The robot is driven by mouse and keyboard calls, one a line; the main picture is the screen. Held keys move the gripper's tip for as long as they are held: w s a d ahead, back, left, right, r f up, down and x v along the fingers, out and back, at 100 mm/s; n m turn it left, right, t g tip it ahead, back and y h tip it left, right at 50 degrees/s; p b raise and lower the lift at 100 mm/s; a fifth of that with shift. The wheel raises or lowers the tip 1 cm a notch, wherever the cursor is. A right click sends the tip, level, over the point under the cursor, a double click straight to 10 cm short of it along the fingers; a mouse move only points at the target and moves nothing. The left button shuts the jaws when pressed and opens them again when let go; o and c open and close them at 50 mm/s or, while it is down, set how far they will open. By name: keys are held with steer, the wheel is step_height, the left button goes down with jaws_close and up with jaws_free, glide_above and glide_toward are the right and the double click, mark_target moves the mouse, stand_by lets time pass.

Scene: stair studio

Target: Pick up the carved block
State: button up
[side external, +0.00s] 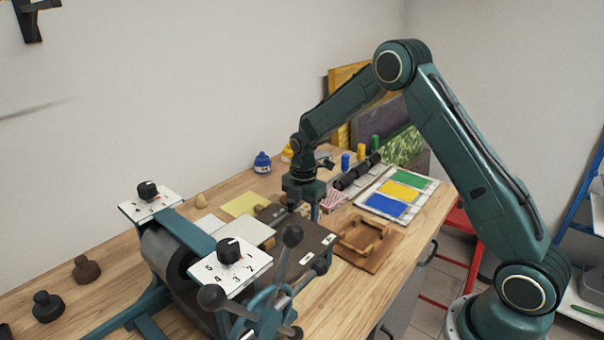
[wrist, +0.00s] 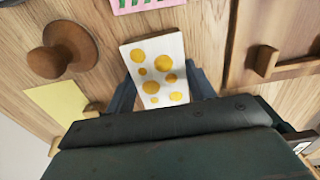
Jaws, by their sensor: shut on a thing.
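The carved block (wrist: 157,62) shows in the wrist view as a white-faced wooden block with several yellow-orange round spots. It sits between the two fingers of my gripper (wrist: 161,90), one finger against each side, and the gripper is shut on it. In the side external view my gripper (side external: 303,204) points down over the bench behind the press. There I cannot make out the block, and I cannot tell whether it touches the bench.
The press (side external: 185,255) with its spoked handles stands close in front of my gripper. A wooden tray (side external: 372,262) lies to its right, with colour pads (side external: 400,190) beyond. A yellow sheet (wrist: 62,105) and a round wooden knob (wrist: 52,62) lie left of the block.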

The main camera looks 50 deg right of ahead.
mark_target(307, 215)
step_height(307, 215, up, 20)
stand_by(0.6)
steer(key=shift+f, duration=0.1)
stand_by(0.5)
steer(key=s+d+f, duration=0.1)
steer(key=s+f, duration=0.3)
steer(key=s, duration=0.4)
steer(key=s+d+f, duration=0.2)
steer(key=s+f, duration=0.3)
steer(key=s, duration=0.3)
steer(key=shift+d, duration=0.2)
steer(key=shift+s+f, duration=0.1)
steer(key=shift+f, duration=0.2)
steer(key=shift+f, duration=3.45)
steer(key=shift+f, duration=0.75)
